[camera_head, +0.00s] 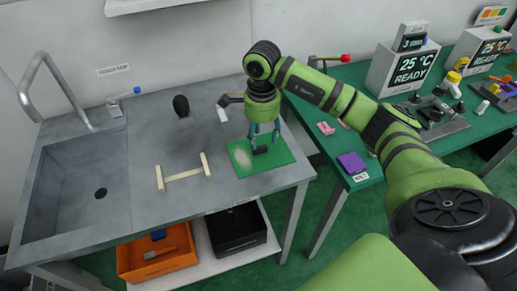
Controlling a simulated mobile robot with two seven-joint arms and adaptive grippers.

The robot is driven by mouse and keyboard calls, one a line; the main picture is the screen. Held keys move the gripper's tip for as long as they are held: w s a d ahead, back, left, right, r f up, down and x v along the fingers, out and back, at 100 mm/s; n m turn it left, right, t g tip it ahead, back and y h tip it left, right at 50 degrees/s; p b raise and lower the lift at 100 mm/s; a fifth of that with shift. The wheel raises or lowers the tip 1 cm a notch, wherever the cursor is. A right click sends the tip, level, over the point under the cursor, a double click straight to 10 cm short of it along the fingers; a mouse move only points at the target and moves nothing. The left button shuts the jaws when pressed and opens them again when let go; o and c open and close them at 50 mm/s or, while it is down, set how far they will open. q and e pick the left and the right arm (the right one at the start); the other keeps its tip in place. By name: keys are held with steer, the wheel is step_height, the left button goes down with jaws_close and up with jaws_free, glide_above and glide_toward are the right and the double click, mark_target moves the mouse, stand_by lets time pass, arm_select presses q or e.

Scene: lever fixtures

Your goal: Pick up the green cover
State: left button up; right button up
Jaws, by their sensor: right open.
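A flat green sheet, likely the green cover (271,165), lies on the grey metal counter to the right of the sink. A pale beige patch shows on its left part. My right gripper (264,143) points down over the sheet's middle and is open. A small dark shape shows between and below its fingers; I cannot tell whether it is part of the sheet or the gripper. I cannot tell whether the fingertips touch the sheet. My left gripper is not in view.
A pale wooden H-shaped rack (184,175) stands left of the sheet. A dark lever fixture (231,99) and a black rounded knob (181,105) are behind. The sink (85,180) is at left. A green table (335,105) with devices stands at right.

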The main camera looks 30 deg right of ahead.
mark_target(261, 148)
steer(key=f+p, duration=0.1)
steer(key=f, duration=0.1)
steer(key=f+p, duration=0.1)
steer(key=f, duration=0.1)
steer(key=shift+w+f, duration=0.2)
steer(key=shift+f, duration=0.65)
jaws_close()
